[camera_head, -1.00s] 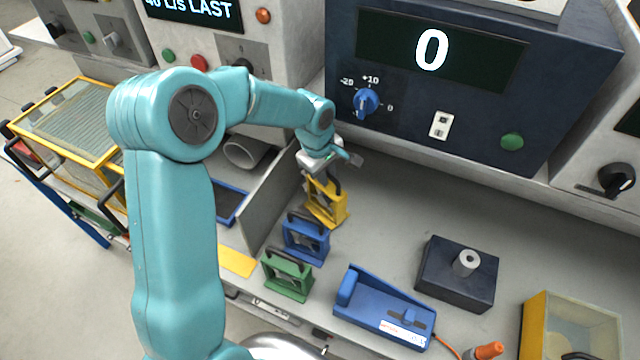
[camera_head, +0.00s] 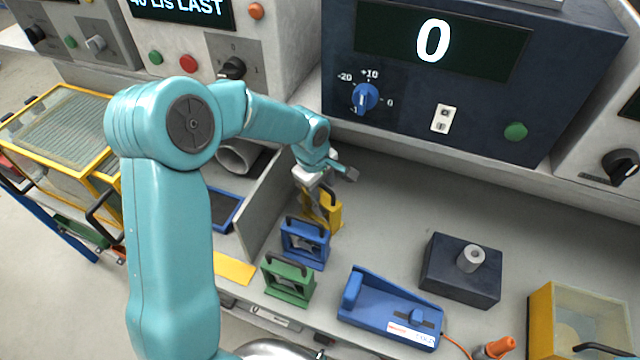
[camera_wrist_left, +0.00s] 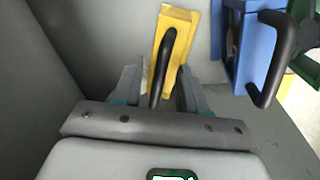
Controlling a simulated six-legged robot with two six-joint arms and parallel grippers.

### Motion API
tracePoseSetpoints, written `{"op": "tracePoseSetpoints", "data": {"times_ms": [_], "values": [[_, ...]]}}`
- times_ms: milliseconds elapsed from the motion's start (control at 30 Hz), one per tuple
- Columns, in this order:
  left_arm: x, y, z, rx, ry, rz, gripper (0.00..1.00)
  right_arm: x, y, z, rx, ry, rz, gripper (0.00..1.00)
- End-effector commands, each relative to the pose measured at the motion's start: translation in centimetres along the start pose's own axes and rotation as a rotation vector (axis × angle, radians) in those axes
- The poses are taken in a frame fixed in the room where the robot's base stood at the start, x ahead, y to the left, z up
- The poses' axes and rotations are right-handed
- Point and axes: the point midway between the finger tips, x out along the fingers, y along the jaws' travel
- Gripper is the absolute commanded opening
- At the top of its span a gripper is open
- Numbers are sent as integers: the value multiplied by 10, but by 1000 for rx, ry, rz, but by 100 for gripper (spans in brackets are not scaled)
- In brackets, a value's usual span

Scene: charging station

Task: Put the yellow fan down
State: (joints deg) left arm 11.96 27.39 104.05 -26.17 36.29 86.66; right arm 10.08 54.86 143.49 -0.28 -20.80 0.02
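The yellow fan (camera_head: 332,217) with a black handle stands on the grey bench, just right of an upright grey partition. It also shows in the left wrist view (camera_wrist_left: 178,20). My left gripper (camera_head: 327,178) is above it. In the left wrist view my left gripper (camera_wrist_left: 160,88) has its two fingers apart, one on each side of the fan's black handle, with gaps visible. The fan's lower part is partly hidden behind the blue fan. My right gripper is in neither view.
A blue fan (camera_head: 303,243) and a green fan (camera_head: 288,281) stand in front of the yellow one. The grey partition (camera_head: 262,200) is close on the left. A blue device (camera_head: 388,312) and a dark block with a peg (camera_head: 460,272) stand to the right. Bench right of the yellow fan is clear.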

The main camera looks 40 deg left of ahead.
Motion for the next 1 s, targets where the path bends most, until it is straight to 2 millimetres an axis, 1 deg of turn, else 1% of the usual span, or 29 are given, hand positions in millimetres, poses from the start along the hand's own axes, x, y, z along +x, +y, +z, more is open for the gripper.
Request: {"op": "tracePoseSetpoints", "data": {"times_ms": [167, 267, 367, 500, 600, 700, 833, 1000], "values": [[-1, 0, -1, 0, 0, 0, 42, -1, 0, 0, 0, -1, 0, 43], [-10, 0, -1, 0, 0, 1, 42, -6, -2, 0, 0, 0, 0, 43], [-31, 1, -2, 0, 1, 3, 42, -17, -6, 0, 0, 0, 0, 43], [-66, 2, -3, -1, 2, 3, 42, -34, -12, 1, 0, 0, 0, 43], [-88, 1, -2, 0, 1, 2, 42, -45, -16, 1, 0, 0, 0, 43], [-105, 1, -2, 0, 1, 1, 42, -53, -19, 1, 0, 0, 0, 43], [-118, 0, -2, 0, 1, 1, 42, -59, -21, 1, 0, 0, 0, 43], [-122, 0, -2, 0, 0, 0, 42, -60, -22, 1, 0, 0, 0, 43]]}}
